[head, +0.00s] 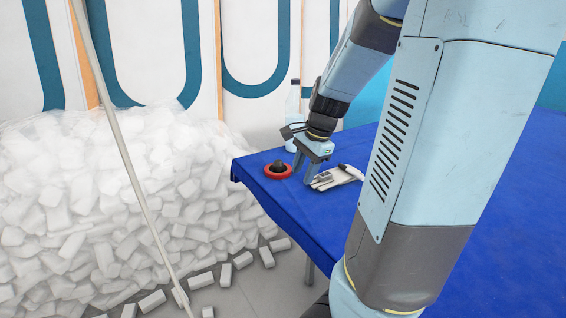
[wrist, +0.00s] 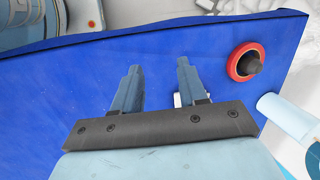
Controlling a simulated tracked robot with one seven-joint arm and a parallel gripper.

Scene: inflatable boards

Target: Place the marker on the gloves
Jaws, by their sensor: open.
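A pale grey and white flat item, apparently the gloves (head: 334,180), lies on the blue table just right of my gripper in the head view. A small white piece with a dark end (head: 351,172) lies at its right side; I cannot tell whether this is the marker. My gripper (head: 303,173) points down over the table near its left edge, open, with nothing seen between its fingers. In the wrist view my gripper (wrist: 157,66) shows its two fingers apart over bare blue cloth. A small white thing (wrist: 177,100) is mostly hidden behind the right finger.
A red ring-shaped object with a black knob (head: 278,170) sits by the table corner, close to my gripper; it also shows in the wrist view (wrist: 237,66). The blue table (head: 480,230) looks bare at right.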

